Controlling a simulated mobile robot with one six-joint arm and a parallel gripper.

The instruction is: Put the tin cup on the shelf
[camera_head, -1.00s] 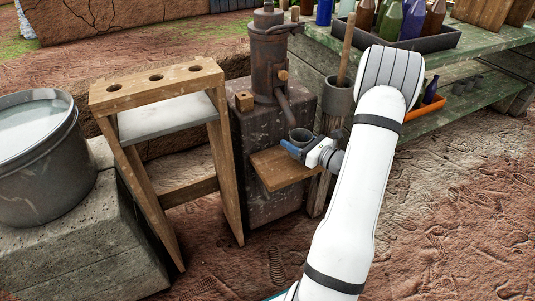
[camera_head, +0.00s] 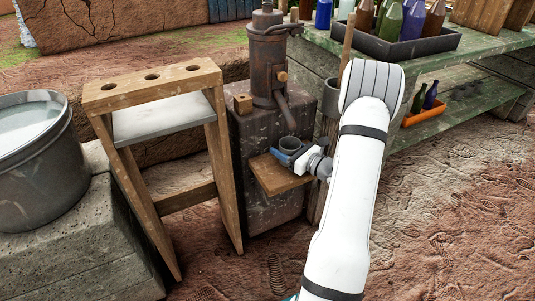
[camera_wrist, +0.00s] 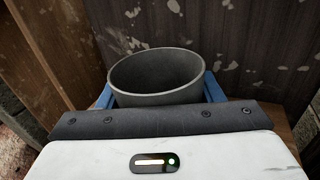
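The tin cup (camera_head: 289,144) is a small dark grey cup, upright, held over a small wooden ledge (camera_head: 268,180) below the urn's spout. My gripper (camera_head: 290,155) has its blue fingers around it. In the wrist view the cup's open rim (camera_wrist: 157,76) faces up, with one blue finger of my gripper (camera_wrist: 158,95) against each side; its inside looks empty. The cup's base is hidden by my gripper.
A rusty urn (camera_head: 270,60) stands on a dark block behind the cup. A wooden stand (camera_head: 150,95) with holes is to the left, beside a large grey bucket (camera_head: 35,165). Bottles in a black tray (camera_head: 405,45) stand on the bench top. Open ground lies at right.

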